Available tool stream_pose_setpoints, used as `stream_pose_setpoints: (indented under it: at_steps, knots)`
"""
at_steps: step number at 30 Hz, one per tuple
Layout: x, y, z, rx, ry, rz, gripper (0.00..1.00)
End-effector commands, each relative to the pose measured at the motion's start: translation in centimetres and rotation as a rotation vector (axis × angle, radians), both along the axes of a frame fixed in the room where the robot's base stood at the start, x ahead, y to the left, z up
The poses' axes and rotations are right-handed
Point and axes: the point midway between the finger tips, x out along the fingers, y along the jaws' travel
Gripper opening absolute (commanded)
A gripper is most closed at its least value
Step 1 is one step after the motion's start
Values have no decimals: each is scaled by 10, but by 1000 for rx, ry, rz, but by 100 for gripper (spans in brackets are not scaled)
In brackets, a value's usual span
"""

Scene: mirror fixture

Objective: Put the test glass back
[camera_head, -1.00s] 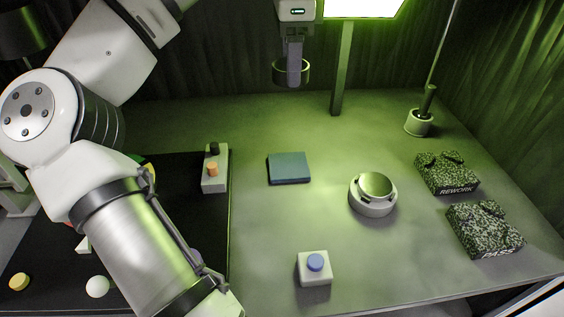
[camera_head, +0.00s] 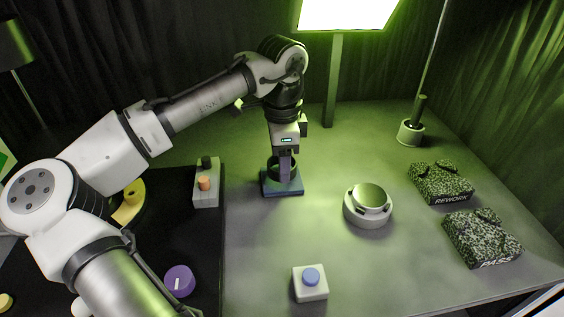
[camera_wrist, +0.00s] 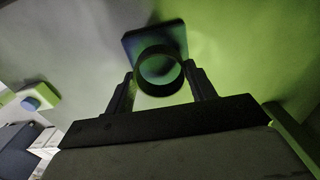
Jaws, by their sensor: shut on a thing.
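The test glass (camera_head: 295,170) shows as a dark round ring. It also shows in the wrist view (camera_wrist: 160,91), where a greenish round area is visible through it. My gripper (camera_head: 285,172) points down and is shut on the glass, with one finger on each side of it in the wrist view (camera_wrist: 160,76). A flat square blue pad (camera_head: 268,189) lies on the table right under the glass; it also shows in the wrist view (camera_wrist: 134,42). I cannot tell whether the glass touches the pad or hangs just above it.
A round metal device (camera_head: 368,212) stands to the right of the pad. A white box with a blue button (camera_head: 310,289) is near the front, and a box with orange and black knobs (camera_head: 205,190) is left. Patterned REWORK (camera_head: 441,188) and PASS (camera_head: 481,243) blocks lie right. A lit panel (camera_head: 347,12) stands behind.

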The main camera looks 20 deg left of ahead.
Motion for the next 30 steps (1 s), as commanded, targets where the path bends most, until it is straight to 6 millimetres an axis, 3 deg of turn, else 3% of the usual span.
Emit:
stream_pose_setpoints:
  at_steps: [3, 14, 15, 20, 30]
  knots:
    - [-1, 0, -11, 0, 0, 0, 23]
    - [0, 0, -15, -2, 0, 0, 23]
    - [0, 0, -15, -2, 0, 0, 56]
    - [0, 0, -15, -1, 0, 0, 77]
    - [0, 0, -12, 0, -1, 0, 77]
